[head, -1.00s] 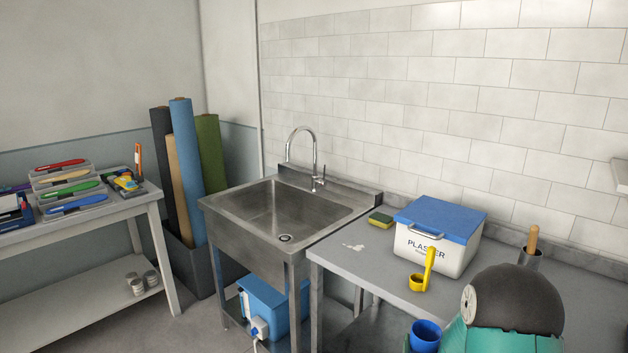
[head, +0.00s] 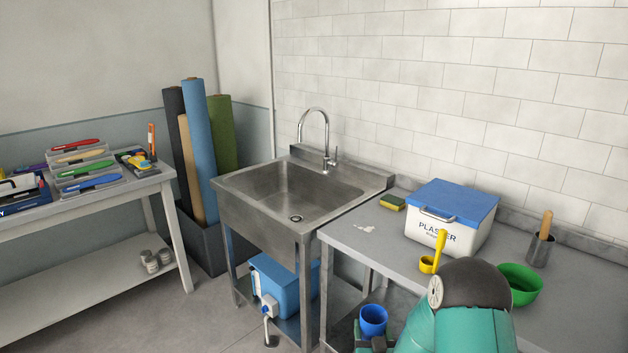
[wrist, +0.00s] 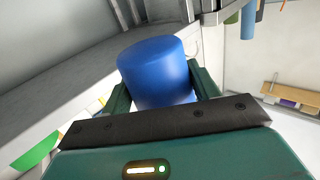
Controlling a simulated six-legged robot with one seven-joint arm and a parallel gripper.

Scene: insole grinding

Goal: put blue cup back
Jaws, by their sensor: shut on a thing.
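The blue cup (head: 373,320) is held in my gripper (head: 374,342) at the bottom of the head view, in front of the grey worktable. In the wrist view the blue cup (wrist: 157,75) stands between the two green fingers of my gripper (wrist: 160,92), which are shut on its sides. The cup looks upright in the head view, with its open mouth up. My teal arm hides part of the worktable behind it.
The grey worktable (head: 375,247) bears a plaster box (head: 447,222), a yellow scoop (head: 430,264), a sponge (head: 392,202), a green bowl (head: 521,284) and a metal pot (head: 540,250). A steel sink (head: 292,190) stands left of it. A shelf table (head: 130,195) is farther left.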

